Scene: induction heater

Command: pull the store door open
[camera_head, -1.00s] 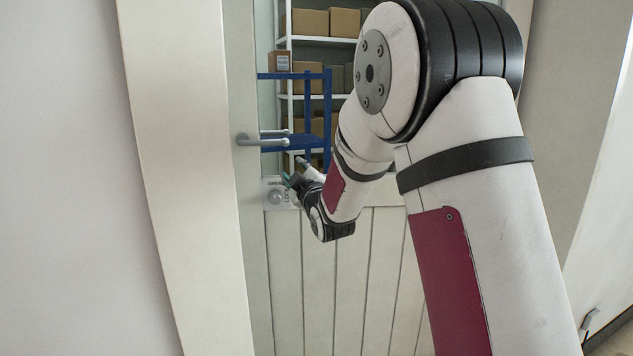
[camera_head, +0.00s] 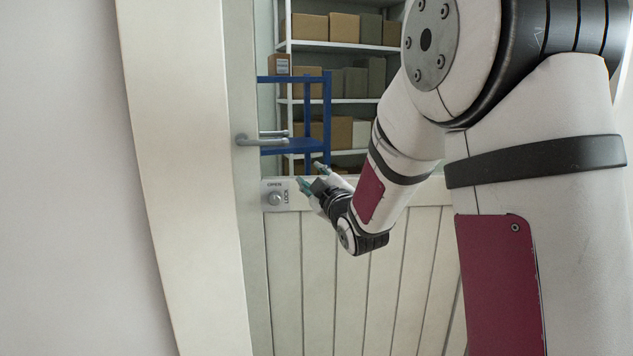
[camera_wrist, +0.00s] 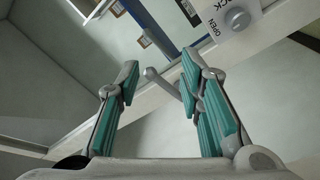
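The store door (camera_head: 340,285) has a glass upper part and a panelled lower part, and looks shut. Its grey lever handle (camera_head: 262,141) sits on the left stile, with the lever level and pointing right. My gripper (camera_head: 311,176) is to the right of and slightly below the lever in the head view, apart from it. In the wrist view my gripper (camera_wrist: 160,70) is open, its teal-padded fingers spread and empty. The lever (camera_wrist: 163,83) shows in the gap between the fingers there; its depth beyond them is hard to tell.
A lock plate (camera_head: 275,195) with a round knob and OPEN/LOCK lettering is below the handle; it also shows in the wrist view (camera_wrist: 225,20). Behind the glass stand a blue cart (camera_head: 295,145) and white shelves (camera_head: 335,46) with boxes. A pale wall (camera_head: 60,180) is at left.

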